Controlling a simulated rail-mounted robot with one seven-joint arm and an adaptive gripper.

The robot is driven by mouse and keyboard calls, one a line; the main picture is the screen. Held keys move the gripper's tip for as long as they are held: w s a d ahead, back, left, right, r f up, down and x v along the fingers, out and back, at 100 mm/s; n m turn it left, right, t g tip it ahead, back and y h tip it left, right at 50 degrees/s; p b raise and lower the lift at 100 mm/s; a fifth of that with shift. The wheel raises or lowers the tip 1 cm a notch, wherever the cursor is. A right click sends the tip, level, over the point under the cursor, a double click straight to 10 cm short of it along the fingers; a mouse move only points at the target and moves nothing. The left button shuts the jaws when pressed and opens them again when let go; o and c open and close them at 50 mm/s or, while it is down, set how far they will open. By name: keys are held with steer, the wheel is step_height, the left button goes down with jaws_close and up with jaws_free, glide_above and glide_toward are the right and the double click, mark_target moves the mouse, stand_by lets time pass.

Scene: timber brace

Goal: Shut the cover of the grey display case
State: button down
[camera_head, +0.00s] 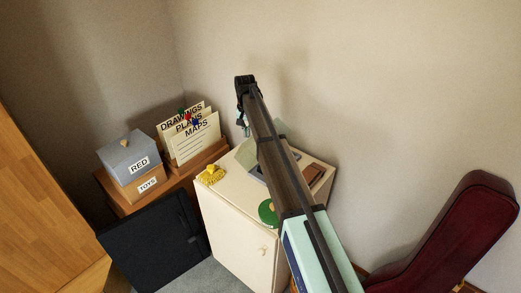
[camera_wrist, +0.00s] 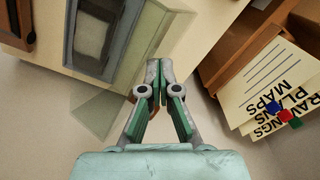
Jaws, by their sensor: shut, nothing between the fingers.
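The grey display case (camera_head: 254,172) sits on top of a cream cabinet, partly hidden behind my arm in the head view. It also shows at the upper left of the wrist view (camera_wrist: 72,42), with a pale inside. Its see-through cover (camera_head: 281,127) stands raised at the wall side of the case, so the case is open. In the wrist view the cover (camera_wrist: 112,88) is a tinted clear panel left of my fingers. My gripper (camera_wrist: 159,73) is shut and empty, beside the cover; I cannot tell whether they touch. In the head view my gripper (camera_head: 243,128) is above the cabinet's back edge.
The cream cabinet (camera_head: 232,218) also bears a yellow item (camera_head: 211,175), a green round item (camera_head: 268,213) and a brown flat item (camera_head: 314,174). Left stand a card file (camera_head: 190,137) and a grey RED box (camera_head: 128,155). Walls close off the back; a dark red instrument case (camera_head: 450,235) stands right.

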steer(key=shift+s+d+r, duration=0.1)
steer(key=shift+s+d, duration=0.2)
steer(key=shift+d, duration=0.05)
steer(key=shift+s+d, duration=0.15)
stand_by(0.3)
steer(key=shift+s+d+r, duration=0.15)
steer(key=shift+s+d, duration=0.25)
steer(key=shift+d, duration=0.05)
steer(key=shift+s+d, duration=0.1)
steer(key=shift+d, duration=0.05)
stand_by(0.3)
steer(key=shift+s+d+p, duration=0.35)
steer(key=shift+s+d, duration=0.1)
steer(key=shift+d, duration=0.05)
stand_by(0.5)
steer(key=shift+s+d, duration=0.55)
steer(key=shift+d, duration=0.1)
steer(key=shift+s+d, duration=0.1)
